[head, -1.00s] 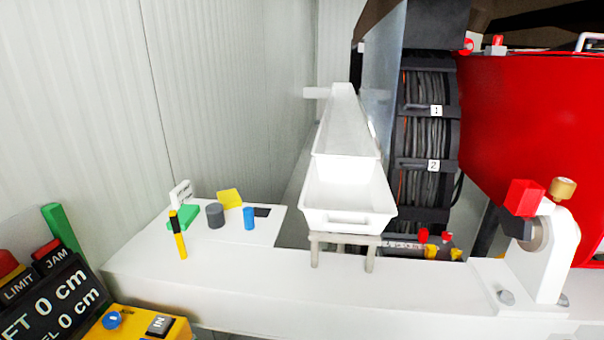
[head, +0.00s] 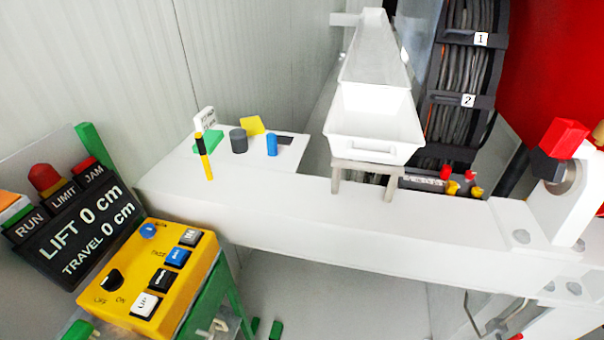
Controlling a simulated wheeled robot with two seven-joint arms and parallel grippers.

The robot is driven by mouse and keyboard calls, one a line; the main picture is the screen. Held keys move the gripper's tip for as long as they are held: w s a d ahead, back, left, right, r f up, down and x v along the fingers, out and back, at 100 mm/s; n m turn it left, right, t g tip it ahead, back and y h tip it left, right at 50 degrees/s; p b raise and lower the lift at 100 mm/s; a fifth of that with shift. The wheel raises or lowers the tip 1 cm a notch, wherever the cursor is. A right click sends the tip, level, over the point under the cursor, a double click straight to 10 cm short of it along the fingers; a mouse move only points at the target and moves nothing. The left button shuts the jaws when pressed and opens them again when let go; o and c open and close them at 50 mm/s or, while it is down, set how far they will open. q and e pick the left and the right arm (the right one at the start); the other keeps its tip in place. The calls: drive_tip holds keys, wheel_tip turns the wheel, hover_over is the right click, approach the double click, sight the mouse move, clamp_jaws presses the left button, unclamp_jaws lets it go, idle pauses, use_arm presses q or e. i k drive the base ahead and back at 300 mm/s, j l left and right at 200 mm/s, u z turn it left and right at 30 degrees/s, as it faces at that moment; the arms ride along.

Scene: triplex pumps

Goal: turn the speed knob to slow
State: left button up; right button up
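A yellow control box (head: 180,262) stands at the lower left in the head view. Its top carries a small round blue knob (head: 148,230) at the far left corner and a black rotary knob (head: 114,279) between OFF and ON marks. Small lettering beside the blue knob is too blurred to read fully, so I cannot tell for sure which knob is the speed knob or its setting. Neither of my grippers is in view.
Along the box's right side run a white UP button (head: 145,304), black and blue buttons, and a grey button. Behind it is a black display (head: 80,232) reading LIFT 0 cm, TRAVEL 0 cm. A white beam (head: 290,215) with a white tray (head: 372,128) lies beyond.

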sight(148, 230)
drive_tip(key=u, duration=1.4)
drive_tip(key=k+l+z, duration=0.1)
drive_tip(key=l, duration=0.45)
drive_tip(key=k+l+z, duration=0.1)
drive_tip(key=l, duration=0.45)
drive_tip(key=l+z, duration=0.1)
drive_tip(key=l, duration=0.5)
drive_tip(key=k, duration=0.1)
